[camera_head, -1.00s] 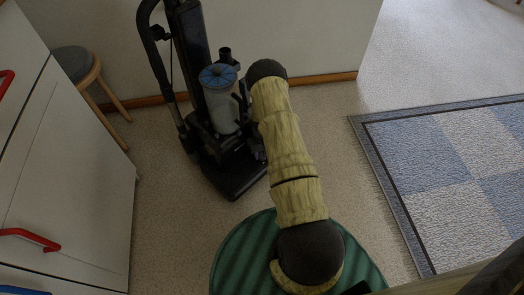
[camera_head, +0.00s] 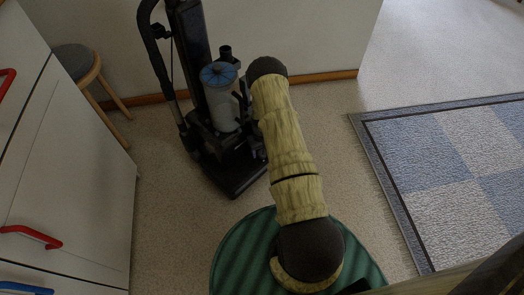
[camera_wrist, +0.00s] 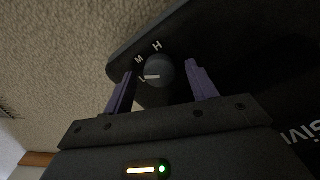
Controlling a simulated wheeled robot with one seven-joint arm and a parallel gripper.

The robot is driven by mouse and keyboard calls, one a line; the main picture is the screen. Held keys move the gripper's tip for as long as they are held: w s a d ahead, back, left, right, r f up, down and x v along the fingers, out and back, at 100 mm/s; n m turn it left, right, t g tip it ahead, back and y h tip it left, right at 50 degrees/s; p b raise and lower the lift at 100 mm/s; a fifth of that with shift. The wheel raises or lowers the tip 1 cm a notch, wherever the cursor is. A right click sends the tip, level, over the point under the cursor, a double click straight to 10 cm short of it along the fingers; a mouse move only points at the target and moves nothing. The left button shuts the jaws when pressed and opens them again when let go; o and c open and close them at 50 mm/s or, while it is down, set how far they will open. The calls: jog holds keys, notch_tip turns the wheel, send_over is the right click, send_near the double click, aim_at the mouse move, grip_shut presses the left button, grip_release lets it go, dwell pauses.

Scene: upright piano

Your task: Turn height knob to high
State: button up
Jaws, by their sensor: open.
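The height knob (camera_wrist: 158,70) shows in the wrist view as a round dark dial on the vacuum's black base, with a white pointer line. The letters L, M and H curve around its upper left side, and the pointer lies towards L. My gripper (camera_wrist: 161,78) is open, with its two purple fingers on either side of the knob in the picture. I cannot tell whether they touch it. In the head view the upright vacuum (camera_head: 222,100) stands on the floor, and my arm's far end is beside it. The knob and fingers are hidden there.
White drawers (camera_head: 75,165) with red and blue handles stand at the left. A round stool (camera_head: 75,62) is behind them by the wall. A blue checkered rug (camera_head: 450,170) lies at the right. Speckled floor (camera_head: 345,140) between the vacuum and the rug is clear.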

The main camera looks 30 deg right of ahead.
notch_tip(320, 180, up, 17)
jog(key=p, duration=0.8)
